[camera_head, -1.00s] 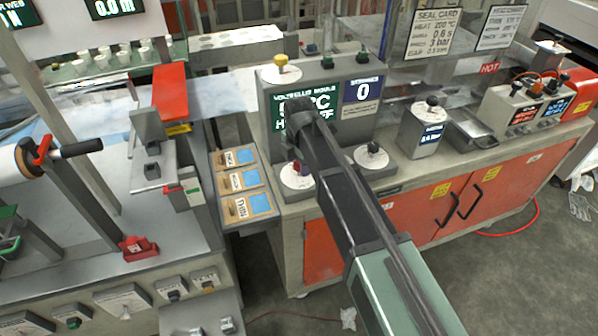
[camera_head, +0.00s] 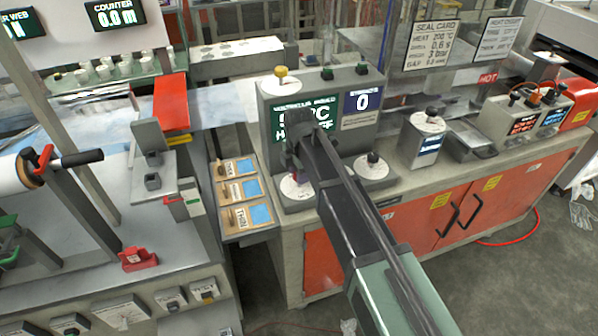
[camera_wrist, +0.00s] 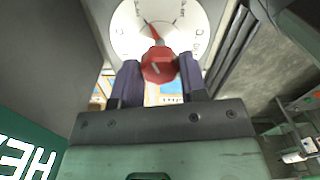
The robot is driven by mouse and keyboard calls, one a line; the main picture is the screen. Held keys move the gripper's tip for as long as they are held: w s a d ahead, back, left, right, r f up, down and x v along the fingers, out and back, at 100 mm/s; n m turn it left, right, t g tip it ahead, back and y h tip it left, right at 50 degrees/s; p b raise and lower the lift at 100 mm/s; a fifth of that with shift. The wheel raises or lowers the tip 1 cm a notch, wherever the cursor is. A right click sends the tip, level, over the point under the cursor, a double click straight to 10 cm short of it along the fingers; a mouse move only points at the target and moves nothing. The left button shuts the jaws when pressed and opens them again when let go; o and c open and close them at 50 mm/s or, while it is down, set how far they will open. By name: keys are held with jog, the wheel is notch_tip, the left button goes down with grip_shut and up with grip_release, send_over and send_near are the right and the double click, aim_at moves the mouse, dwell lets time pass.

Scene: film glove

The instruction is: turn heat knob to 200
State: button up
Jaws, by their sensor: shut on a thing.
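The heat knob is a red faceted knob (camera_wrist: 158,64) on a round white dial (camera_wrist: 128,36), seen in the wrist view. A red pointer on it points up and slightly left in that view; the dial marks are too small to read. My gripper (camera_wrist: 160,76) has its two dark purple fingers on either side of the red knob. In the head view my gripper (camera_head: 297,163) comes down over the left white dial (camera_head: 296,195) in front of the display panel (camera_head: 372,133), hiding most of the knob. The green screen (camera_head: 331,104) is partly covered by my arm, so its temperature cannot be read.
A second dark knob (camera_head: 373,158) on a white dial is close to the right of my arm. A yellow-topped button (camera_head: 281,72) is on the panel top. A seal card (camera_head: 446,44) behind lists heat 200 °C. Sample cards (camera_head: 245,190) lie in a tray at left.

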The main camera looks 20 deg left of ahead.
jog(key=m, duration=0.8)
jog(key=shift+m, duration=0.3)
jog(key=m, duration=0.4)
jog(key=shift+m, duration=0.3)
jog(key=m, duration=1.2)
jog(key=shift+m, duration=0.3)
jog(key=m, duration=0.4)
jog(key=shift+d+m, duration=0.1)
jog(key=shift+m, duration=0.2)
jog(key=m, duration=0.4)
jog(key=shift+m, duration=0.3)
